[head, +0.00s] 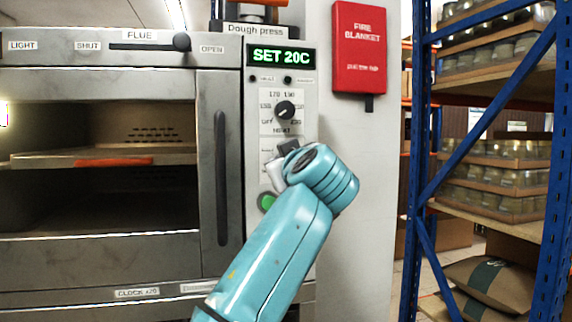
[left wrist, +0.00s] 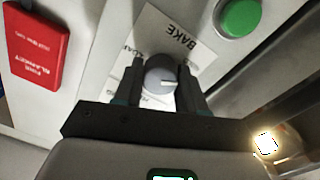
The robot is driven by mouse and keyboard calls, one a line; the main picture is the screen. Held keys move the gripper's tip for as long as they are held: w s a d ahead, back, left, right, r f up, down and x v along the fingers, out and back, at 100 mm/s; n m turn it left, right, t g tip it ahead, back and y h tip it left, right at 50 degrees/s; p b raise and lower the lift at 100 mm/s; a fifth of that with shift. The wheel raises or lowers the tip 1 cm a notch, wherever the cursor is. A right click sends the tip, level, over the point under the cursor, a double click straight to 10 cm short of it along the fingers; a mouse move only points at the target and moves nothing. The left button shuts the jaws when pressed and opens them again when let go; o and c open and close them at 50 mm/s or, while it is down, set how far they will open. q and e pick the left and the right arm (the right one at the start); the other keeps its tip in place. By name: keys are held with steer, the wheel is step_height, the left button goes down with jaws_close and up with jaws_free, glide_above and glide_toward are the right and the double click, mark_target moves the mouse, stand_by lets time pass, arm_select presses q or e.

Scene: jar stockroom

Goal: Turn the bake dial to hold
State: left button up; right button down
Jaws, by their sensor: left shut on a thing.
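The bake dial (left wrist: 160,76) is a round grey knob on a white plate marked BAKE (left wrist: 182,40), shown turned in the left wrist view. A pale pointer line on the knob points right in that picture. My left gripper (left wrist: 160,68) is shut on the dial, one finger on each side. In the head view my left gripper (head: 281,157) is at the control panel, below the heat dial, and my teal arm hides the bake dial. Other small words on the plate are partly covered and hard to read. My right gripper is not in view.
The heat dial (head: 284,109) sits above, under a green display (head: 281,56) reading SET 20C. A green button (head: 266,201) is just below my gripper. The oven (head: 221,180) stands left, a red fire blanket box (head: 359,48) and blue shelving (head: 414,150) right.

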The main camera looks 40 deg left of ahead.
arm_select(q)
steer(key=shift+r+n, duration=0.15)
steer(key=shift+n, duration=0.25)
steer(key=o, duration=1)
steer(key=shift+o, duration=0.2)
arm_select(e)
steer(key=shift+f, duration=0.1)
arm_select(q)
steer(key=b+v, duration=0.6)
steer(key=v, duration=1)
steer(key=shift+s, duration=0.2)
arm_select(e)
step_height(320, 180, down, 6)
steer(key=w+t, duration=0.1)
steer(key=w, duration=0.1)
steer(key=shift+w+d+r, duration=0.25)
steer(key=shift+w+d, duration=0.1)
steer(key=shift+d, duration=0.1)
